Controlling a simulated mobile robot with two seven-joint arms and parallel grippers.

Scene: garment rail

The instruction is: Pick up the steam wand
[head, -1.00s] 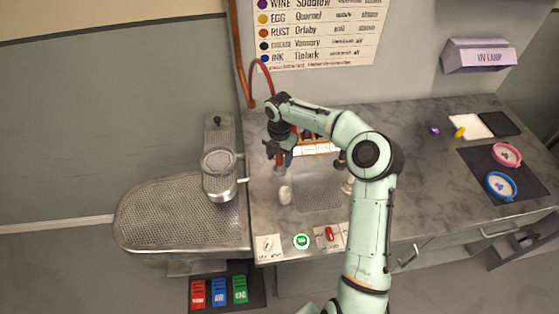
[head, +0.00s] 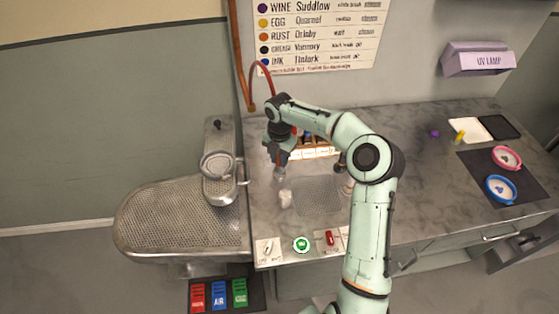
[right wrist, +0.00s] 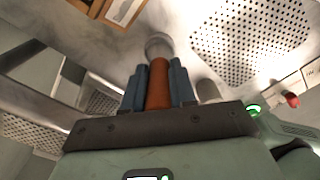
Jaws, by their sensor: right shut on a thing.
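The steam wand has a rust-orange grip and a grey round nozzle. In the right wrist view its orange grip (right wrist: 158,85) stands between the two blue-grey fingers of my right gripper (right wrist: 159,80), which is shut on it. The nozzle (right wrist: 159,46) points away past the fingertips. In the head view my right gripper (head: 279,163) is above the counter's left part, with the nozzle (head: 279,174) just below it. A red hose (head: 252,75) arches behind the wrist. My arm hides part of the wand. My left gripper is not in view.
A perforated metal plate (head: 318,196) is set in the counter below right. A small white object (head: 286,199) stands near the wand. A metal press (head: 219,165) with a perforated board is at left. A small rack (head: 318,152) stands behind. The counter's right-middle is clear.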

